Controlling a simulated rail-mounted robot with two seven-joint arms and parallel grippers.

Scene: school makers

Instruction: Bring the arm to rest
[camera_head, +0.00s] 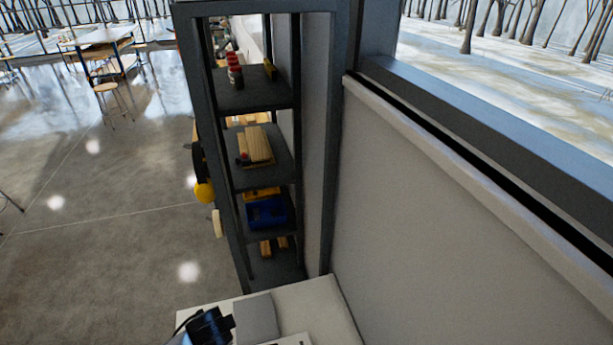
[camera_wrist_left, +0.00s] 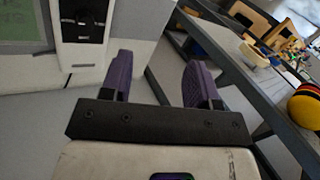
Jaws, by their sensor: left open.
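My left gripper (camera_wrist_left: 160,82) shows in the left wrist view with its two purple fingers spread apart and nothing between them. Pale floor and the foot of a white surface lie beyond the fingers. In the head view neither gripper can be made out. My right gripper is in neither view.
A dark metal shelf unit (camera_head: 262,97) holds cans, wood pieces and a blue box (camera_head: 266,212). A white surface (camera_head: 318,305) stands before it, beside a grey wall (camera_head: 430,220). In the wrist view, a yellow-red ball-like object (camera_wrist_left: 305,108) is right of the gripper. Open floor lies left.

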